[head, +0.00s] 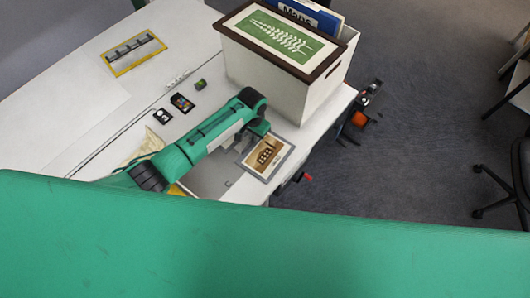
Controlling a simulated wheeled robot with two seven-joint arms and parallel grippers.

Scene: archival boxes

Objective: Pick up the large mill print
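A grey-bordered print with a brown picture of a building with windows (266,157), which looks like the mill print, lies at the table's front right edge, near the white box. My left gripper (258,135) is at the print's upper left edge, at the end of my green arm. Its fingers are small and partly hidden by the wrist, so I cannot tell whether they are open or grip the print. My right gripper is not in view.
A white box (265,85) holds a blue "Maps" folder (318,14); a dark-framed fern print (280,40) lies across its top. A yellow-bordered print (134,54) and small cards (182,103) lie on the white table (60,100). Floor is open at right; a chair (505,185) stands there.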

